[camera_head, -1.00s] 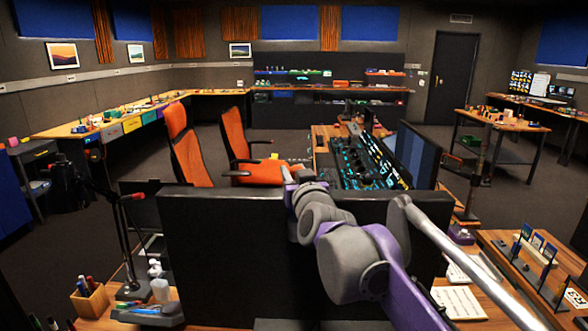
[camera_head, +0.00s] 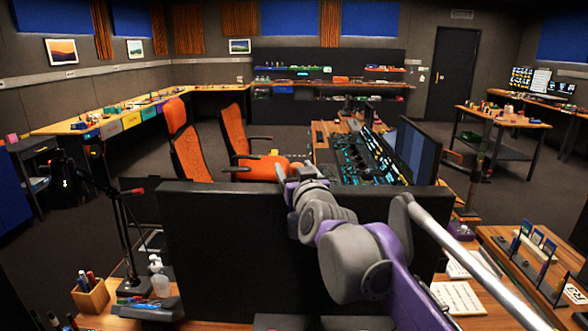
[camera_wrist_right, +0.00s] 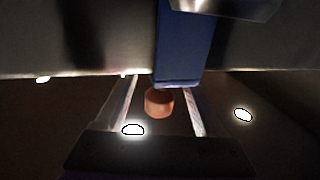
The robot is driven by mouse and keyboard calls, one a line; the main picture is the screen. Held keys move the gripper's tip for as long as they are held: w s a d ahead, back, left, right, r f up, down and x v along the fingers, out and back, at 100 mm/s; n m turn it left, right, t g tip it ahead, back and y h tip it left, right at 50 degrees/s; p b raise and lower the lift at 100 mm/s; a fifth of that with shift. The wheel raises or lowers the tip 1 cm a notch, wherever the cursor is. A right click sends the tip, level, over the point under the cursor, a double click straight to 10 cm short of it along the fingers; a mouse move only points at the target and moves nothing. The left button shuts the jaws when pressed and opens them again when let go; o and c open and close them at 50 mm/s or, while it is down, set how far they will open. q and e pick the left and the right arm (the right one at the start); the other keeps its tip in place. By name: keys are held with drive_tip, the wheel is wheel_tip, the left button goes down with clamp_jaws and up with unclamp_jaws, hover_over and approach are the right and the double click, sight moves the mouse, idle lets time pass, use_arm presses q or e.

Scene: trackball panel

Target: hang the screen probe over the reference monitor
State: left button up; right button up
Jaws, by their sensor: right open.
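My right arm reaches in from the lower right of the head view, over a dark upright panel. Its gripper (camera_head: 283,174) is at the far end, small and partly hidden by the wrist. In the right wrist view the two pale fingers of the gripper (camera_wrist_right: 161,108) stand apart. A copper-coloured round thing (camera_wrist_right: 159,103) shows between them; I cannot tell whether it is near or far. A monitor with blue vertical bars (camera_head: 418,151) stands at the right end of the lit console, right of the gripper; it may be the reference monitor. I cannot make out the screen probe. My left gripper is not in view.
The dark panel (camera_head: 222,245) blocks the middle foreground. Orange chairs (camera_head: 240,138) stand behind it, left of the lit console (camera_head: 366,160). A microphone arm (camera_head: 120,230), a pen box (camera_head: 90,294) and a bottle (camera_head: 160,284) are at the lower left. Open floor lies farther back.

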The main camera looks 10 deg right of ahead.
drive_tip(key=s, duration=1)
drive_tip(key=s+f+g, duration=0.1)
drive_tip(key=f, duration=0.2)
drive_tip(key=s+a+f+y, duration=0.1)
drive_tip(key=f, duration=0.1)
drive_tip(key=s+a+f+n+g, duration=0.1)
drive_tip(key=f, duration=0.2)
drive_tip(key=shift+s+f+g+y, duration=0.15)
drive_tip(key=shift+f+g+y, duration=0.15)
drive_tip(key=shift+y, duration=0.1)
drive_tip(key=s+d+f+g+p, duration=0.1)
drive_tip(key=s+f+g, duration=0.4)
drive_tip(key=s+f, duration=0.6)
drive_tip(key=s+d+f+g+h+p, duration=0.1)
drive_tip(key=s+f+g, duration=0.4)
drive_tip(key=s+f, duration=0.6)
wheel_tip(320, 180, down, 7)
drive_tip(key=shift+d+f+m+p, duration=0.15)
drive_tip(key=shift+d+m+p, duration=0.35)
drive_tip(key=shift+d, duration=0.45)
